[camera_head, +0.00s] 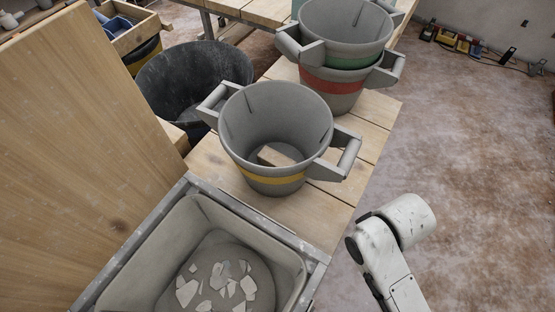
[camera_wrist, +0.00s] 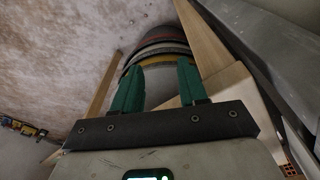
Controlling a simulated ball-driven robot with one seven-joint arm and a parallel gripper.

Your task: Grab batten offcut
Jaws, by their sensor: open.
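The batten offcut (camera_head: 277,156) is a short pale wooden piece at the bottom of a grey bucket with a yellow band (camera_head: 268,181). The bucket stands upright on a plank bench, its two handles out to the sides. The bucket's near wall hides part of the offcut. In the wrist view my gripper (camera_wrist: 159,78) has two green fingers, apart, with nothing held between them. Banded buckets (camera_wrist: 163,48) show beyond the fingertips, and the offcut is not visible there. In the head view only a white part of my arm shows, right of the bucket; my gripper is out of that view.
Stacked grey buckets with green and red bands (camera_head: 333,86) stand behind. A dark tub (camera_head: 190,85) is at back left. A grey bin (camera_head: 285,262) with pale rubble shards (camera_head: 214,287) is in front. A tall wooden panel (camera_head: 70,150) borders the left.

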